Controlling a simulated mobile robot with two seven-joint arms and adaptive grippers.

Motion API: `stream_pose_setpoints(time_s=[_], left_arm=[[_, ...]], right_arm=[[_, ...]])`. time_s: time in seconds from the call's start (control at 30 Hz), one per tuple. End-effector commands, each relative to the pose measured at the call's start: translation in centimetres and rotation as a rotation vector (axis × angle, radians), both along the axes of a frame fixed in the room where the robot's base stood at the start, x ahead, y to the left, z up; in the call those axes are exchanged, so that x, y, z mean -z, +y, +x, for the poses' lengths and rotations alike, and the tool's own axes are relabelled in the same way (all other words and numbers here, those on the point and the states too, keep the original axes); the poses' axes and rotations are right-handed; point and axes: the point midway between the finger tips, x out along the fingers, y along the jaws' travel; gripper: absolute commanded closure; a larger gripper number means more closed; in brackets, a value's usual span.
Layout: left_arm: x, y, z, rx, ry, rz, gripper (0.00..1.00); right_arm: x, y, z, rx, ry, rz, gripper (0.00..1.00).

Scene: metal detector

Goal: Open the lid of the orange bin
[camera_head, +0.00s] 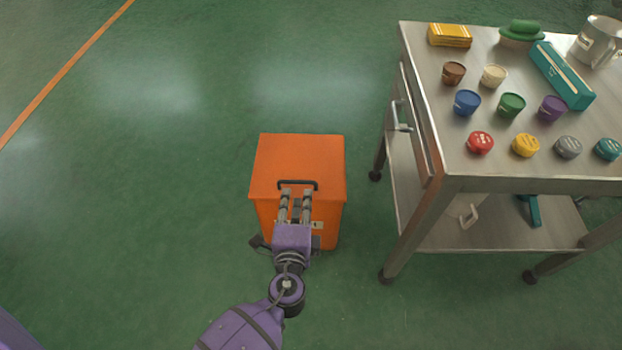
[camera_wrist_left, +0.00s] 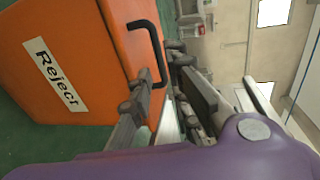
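The orange bin (camera_head: 298,160) stands on the green floor with its lid shut. A black handle (camera_head: 298,183) sits at the lid's front edge, and it also shows in the left wrist view (camera_wrist_left: 153,45). A white "Reject" label (camera_wrist_left: 55,75) is on the bin's side in the wrist view. My left gripper (camera_head: 296,196) is at the handle, its two fingers apart with a gap between them. In the wrist view the fingers (camera_wrist_left: 160,80) are close around the handle's near end; whether they touch it is unclear. My right gripper is in neither view.
A metal table (camera_head: 445,150) stands right of the bin, with several coloured cups and lids, a teal box (camera_head: 562,75), a yellow box (camera_head: 450,36) and a metal jug (camera_head: 598,42) on top. The floor left of and behind the bin is clear.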

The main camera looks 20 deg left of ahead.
Motion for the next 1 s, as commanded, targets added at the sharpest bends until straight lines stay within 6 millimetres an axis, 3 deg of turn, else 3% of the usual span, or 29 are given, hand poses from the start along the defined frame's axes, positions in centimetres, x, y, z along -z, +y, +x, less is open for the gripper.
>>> stream_pose_setpoints(time_s=[0.5, 0.87, 1.0], left_arm=[[1.5, 2.0, 6.5, -0.004, 0.0, 0.001, 0.83], [1.5, 2.2, 7.1, -0.004, 0.001, 0.0, 0.83], [1.5, 2.2, 7.0, -0.004, 0.001, 0.0, 1.0]], right_arm=[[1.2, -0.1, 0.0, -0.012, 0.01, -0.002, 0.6], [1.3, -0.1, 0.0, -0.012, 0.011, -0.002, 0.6], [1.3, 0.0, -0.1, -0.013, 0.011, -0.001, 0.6]])
